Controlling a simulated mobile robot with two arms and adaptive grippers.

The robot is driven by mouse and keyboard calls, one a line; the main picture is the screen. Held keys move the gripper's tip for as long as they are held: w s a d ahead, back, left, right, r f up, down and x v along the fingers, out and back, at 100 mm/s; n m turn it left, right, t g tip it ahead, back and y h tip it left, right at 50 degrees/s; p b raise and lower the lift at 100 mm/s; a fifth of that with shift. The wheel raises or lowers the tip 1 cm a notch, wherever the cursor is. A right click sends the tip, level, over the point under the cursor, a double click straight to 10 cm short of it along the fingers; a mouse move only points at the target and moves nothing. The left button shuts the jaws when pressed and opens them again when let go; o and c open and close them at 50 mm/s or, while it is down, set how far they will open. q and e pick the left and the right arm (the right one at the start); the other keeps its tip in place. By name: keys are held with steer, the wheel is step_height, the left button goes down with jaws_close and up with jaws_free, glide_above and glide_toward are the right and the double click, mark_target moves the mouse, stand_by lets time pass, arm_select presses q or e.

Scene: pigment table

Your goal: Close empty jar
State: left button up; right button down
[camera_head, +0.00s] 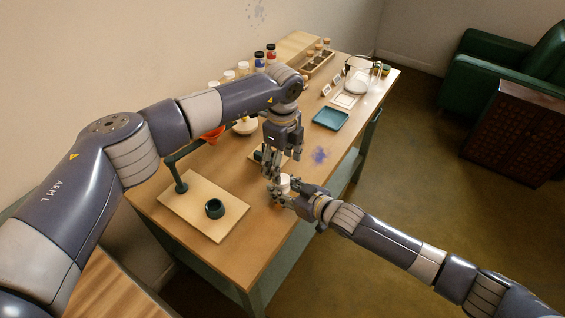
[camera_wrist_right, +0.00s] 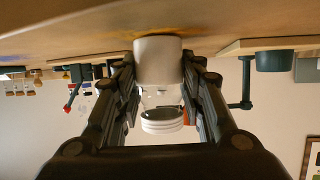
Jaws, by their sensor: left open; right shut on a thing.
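A jar (camera_head: 284,182) with a white body stands on the table between my two grippers. The right wrist view shows the scene upside down, with the jar's white body (camera_wrist_right: 158,60) against the table, then a clear part, then a white ridged ring at its top. I cannot tell whether that ring is a lid or the bare neck. My right gripper (camera_head: 279,192) is shut on the jar, one finger on each side. My left gripper (camera_head: 271,178) is open, pointing down close above and beside the jar. Its fingers partly hide the jar. No loose lid is clearly visible.
A wooden board (camera_head: 190,215) carries a dark round cup (camera_head: 214,208) and a dark stand (camera_head: 181,187) near the front left. A blue tray (camera_head: 331,119) lies further back. Several jars (camera_head: 259,60) line the wall side. Bare table lies right of the board.

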stand_by(0.3)
arm_select(q)
step_height(320, 180, up, 12)
stand_by(0.5)
arm_select(e)
steer(key=c, duration=1)
jaws_free()
steer(key=shift+o, duration=0.2)
steer(key=shift+d, duration=0.1)
steer(key=v, duration=1.2)
